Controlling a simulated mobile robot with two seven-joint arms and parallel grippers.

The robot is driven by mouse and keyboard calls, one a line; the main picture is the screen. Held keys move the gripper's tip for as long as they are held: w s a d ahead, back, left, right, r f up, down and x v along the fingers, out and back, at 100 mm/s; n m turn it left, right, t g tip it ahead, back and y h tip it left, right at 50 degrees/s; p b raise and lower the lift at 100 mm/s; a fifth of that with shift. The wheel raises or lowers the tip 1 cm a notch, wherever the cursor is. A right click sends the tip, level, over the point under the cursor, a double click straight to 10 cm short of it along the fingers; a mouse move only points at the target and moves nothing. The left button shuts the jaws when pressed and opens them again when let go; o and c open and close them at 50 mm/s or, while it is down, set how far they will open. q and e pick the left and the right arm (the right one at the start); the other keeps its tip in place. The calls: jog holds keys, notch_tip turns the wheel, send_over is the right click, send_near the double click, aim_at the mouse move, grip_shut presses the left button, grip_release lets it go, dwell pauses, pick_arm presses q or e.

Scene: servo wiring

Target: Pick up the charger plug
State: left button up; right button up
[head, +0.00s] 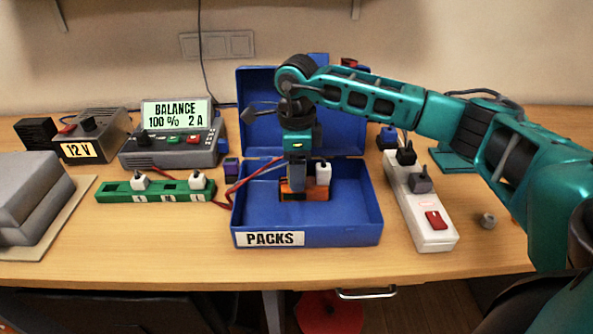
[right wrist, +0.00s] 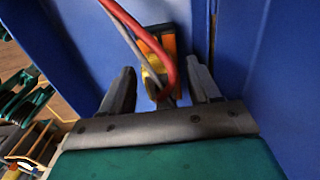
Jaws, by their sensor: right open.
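My right gripper (head: 297,180) points down into the blue PACKS box (head: 308,236), over an orange battery pack (head: 304,196). In the right wrist view the gripper (right wrist: 161,76) is open, one finger on each side of a yellow plug (right wrist: 151,84). A red cable (right wrist: 160,50) and a paler cable run to this plug, which sits against the orange pack (right wrist: 169,43). The yellow plug looks like the charger plug. In the head view my gripper hides it. A white plug-like piece (head: 323,173) stands at the pack's right. My left gripper is not in view.
The box's raised lid (head: 258,105) stands behind my gripper. A charger (head: 172,135) reading BALANCE is at the left, with a green strip (head: 120,194) in front. A white power strip (head: 432,232) with several plugs is right of the box. The table front is clear.

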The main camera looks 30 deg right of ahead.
jog(key=c, duration=1.1)
jog(key=shift+c, duration=0.2)
jog(key=shift+r, duration=0.1)
jog(key=shift+w+r, duration=0.1)
jog(key=shift+r, duration=0.45)
notch_tip(320, 180, up, 19)
jog(key=p, duration=0.1)
